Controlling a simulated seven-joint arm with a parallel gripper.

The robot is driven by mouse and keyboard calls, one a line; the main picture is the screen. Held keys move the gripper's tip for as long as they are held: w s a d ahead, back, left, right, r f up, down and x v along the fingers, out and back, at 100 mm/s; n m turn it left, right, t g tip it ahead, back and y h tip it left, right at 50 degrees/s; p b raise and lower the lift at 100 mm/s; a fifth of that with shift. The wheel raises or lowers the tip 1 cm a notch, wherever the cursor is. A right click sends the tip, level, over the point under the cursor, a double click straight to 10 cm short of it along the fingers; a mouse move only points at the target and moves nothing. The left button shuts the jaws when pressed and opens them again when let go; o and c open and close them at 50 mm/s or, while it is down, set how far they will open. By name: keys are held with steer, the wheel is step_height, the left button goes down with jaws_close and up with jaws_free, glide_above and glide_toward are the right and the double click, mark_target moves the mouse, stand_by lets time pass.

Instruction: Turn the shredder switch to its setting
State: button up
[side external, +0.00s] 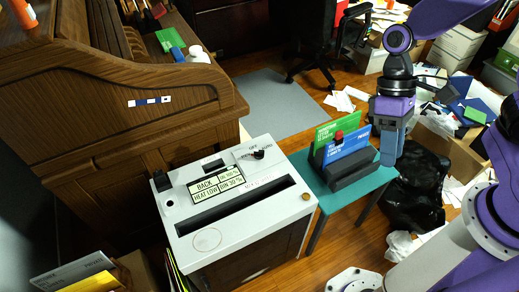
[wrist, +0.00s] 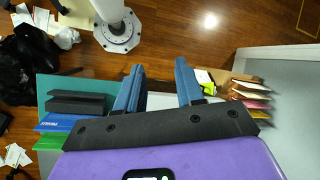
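The shredder (side external: 187,246) is a light grey-topped cabinet in the middle of the side view, with a long dark slot. Its switch (side external: 259,154) is a small black knob on a pale dial plate near the top's far right corner. Lettering around it includes OFF; I cannot read its exact setting. My gripper (side external: 391,160) hangs to the right of the shredder, beyond the teal table and well apart from the switch. In the wrist view its two blue fingers (wrist: 159,85) are spread with nothing held between them. The switch cannot be made out in the wrist view.
A teal table (side external: 358,209) beside the shredder bears a black holder (side external: 352,171) with green and blue folders. A wooden desk (side external: 110,120) stands behind left.

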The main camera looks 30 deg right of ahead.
mark_target(259, 151)
steer(key=w+a+f+m+t+y, duration=0.1)
steer(key=w+a+f+m+y, duration=0.2)
steer(key=w+f+m+y, duration=0.45)
steer(key=w+a+f+m+y, duration=0.2)
steer(key=w+a+f+m, duration=0.15)
steer(key=w+m, duration=0.55)
steer(key=w+d+f+m+t, duration=0.6)
steer(key=f, duration=0.3)
steer(key=w+d+f+m+t, duration=0.5)
steer(key=w+f+m, duration=0.1)
steer(key=f, duration=0.2)
steer(key=x, duration=1.7)
steer(key=shift+w+a, duration=0.2)
steer(key=shift+w, duration=0.15)
steer(key=shift+y, duration=0.25)
jaws_close()
